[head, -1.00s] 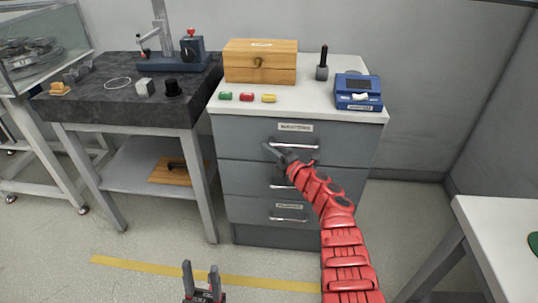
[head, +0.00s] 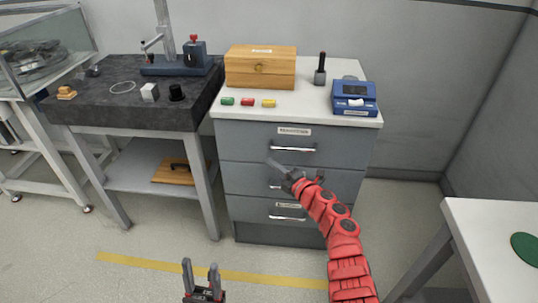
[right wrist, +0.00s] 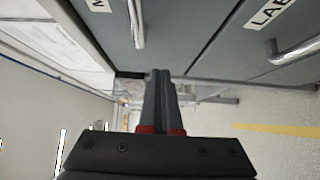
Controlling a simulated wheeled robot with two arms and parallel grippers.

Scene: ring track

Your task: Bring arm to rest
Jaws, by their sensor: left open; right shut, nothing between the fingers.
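My right gripper (head: 279,168) is at the end of the red arm, in front of the grey drawer cabinet (head: 245,178), near its middle drawer. It is shut and empty; in the right wrist view its two fingers (right wrist: 161,98) lie together, with cabinet handles above them. I cannot tell from the head view how far it is from the drawer front. My left gripper (head: 201,282) is low at the bottom edge of the head view, over the floor. Its two fingers stand apart and hold nothing.
The cabinet's drawers look closed. On its top are a wooden box (head: 260,68), several small coloured pieces, a dark-handled tool (head: 320,70) and a blue device (head: 354,97). A dark stone table (head: 130,105) stands at left, a white table (head: 490,235) at right. Floor in front is clear.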

